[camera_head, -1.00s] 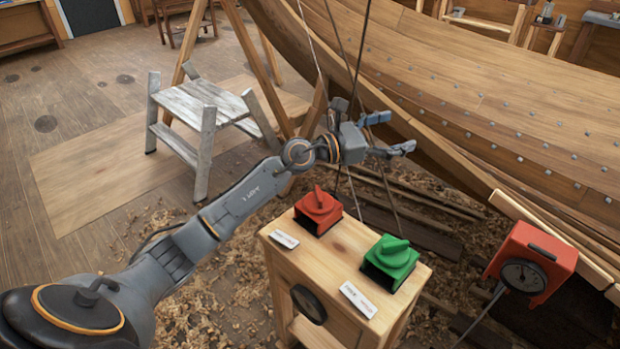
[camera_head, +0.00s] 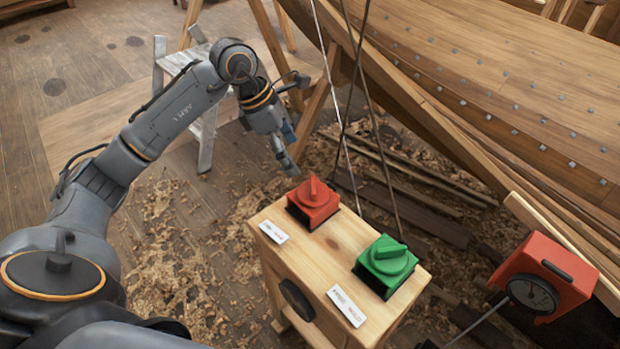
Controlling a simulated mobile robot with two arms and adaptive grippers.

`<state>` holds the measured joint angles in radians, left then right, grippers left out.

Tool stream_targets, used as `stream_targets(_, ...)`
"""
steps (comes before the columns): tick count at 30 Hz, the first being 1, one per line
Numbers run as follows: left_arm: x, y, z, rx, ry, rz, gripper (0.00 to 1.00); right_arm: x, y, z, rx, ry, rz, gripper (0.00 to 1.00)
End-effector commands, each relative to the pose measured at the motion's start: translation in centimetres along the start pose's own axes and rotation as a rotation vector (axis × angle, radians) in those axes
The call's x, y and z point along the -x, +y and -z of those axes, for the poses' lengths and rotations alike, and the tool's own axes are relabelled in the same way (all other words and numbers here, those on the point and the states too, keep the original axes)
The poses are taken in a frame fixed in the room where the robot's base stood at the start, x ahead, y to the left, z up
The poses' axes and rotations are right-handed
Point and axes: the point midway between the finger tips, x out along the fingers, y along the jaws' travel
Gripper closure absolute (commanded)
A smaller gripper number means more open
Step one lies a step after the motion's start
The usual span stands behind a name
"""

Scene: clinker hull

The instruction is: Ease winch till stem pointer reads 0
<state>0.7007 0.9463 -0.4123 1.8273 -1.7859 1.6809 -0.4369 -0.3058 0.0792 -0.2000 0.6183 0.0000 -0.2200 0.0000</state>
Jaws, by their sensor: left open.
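A wooden stand (camera_head: 335,250) carries a red rotary switch (camera_head: 314,202) at its far left and a green rotary switch (camera_head: 385,262) at its near right. A white label lies beside each switch; the text is too small to read. A red box with a round dial gauge (camera_head: 533,293) stands at the right; its needle reading is too small to tell. My left gripper (camera_head: 289,165) points down, open, a little above and behind the red switch, apart from it. My right gripper is not in view.
A planked wooden hull (camera_head: 500,110) fills the upper right, with taut lines running down behind the stand. A grey step stool (camera_head: 208,135) stands behind my left arm. Wood shavings and loose planks (camera_head: 420,215) cover the floor around.

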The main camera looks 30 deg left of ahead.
Motion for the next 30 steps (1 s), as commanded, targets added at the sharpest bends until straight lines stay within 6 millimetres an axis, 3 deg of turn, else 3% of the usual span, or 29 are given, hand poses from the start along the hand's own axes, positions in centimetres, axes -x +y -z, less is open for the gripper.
stream_targets(9, -6.8, -0.1, -0.1, 0.001, -0.002, 0.006, 0.17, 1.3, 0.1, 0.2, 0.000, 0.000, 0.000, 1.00)
stream_targets(15, -9.6, -0.1, -0.1, 0.000, -0.002, 0.003, 0.17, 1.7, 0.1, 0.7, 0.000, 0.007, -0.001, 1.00)
stream_targets(28, -10.7, 0.0, -0.1, -0.002, -0.002, 0.000, 0.17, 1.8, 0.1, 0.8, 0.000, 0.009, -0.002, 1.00)
stream_targets(30, -10.7, 0.0, -0.1, -0.002, -0.002, 0.000, 0.29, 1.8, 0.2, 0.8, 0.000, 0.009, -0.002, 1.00)
